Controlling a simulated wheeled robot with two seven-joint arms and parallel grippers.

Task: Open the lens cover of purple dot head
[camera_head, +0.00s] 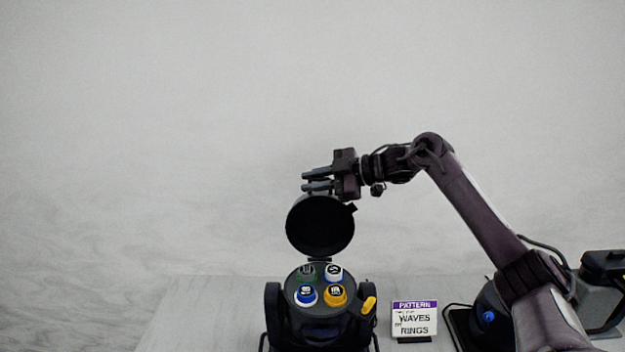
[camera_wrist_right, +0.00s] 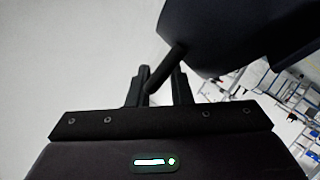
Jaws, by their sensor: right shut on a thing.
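A black par can head (camera_head: 318,325) stands on the table in the head view, with several coloured round lenses on its face: green, white, blue and yellow. Its round black lens cover (camera_head: 320,226) stands raised, nearly upright, on a hinge at the back of the face. I cannot see a purple dot on the head. My right gripper (camera_head: 318,181) is at the top of the cover. In the right wrist view its fingers (camera_wrist_right: 160,88) are shut on a thin dark tab (camera_wrist_right: 168,68) that sticks out from the cover (camera_wrist_right: 235,35). My left gripper is not in view.
A small sign (camera_head: 414,319) with a purple band, reading PATTERN, WAVES and RINGS, stands right of the head. A yellow knob (camera_head: 369,304) is on the head's right side. The pale table (camera_head: 210,310) is clear to the left.

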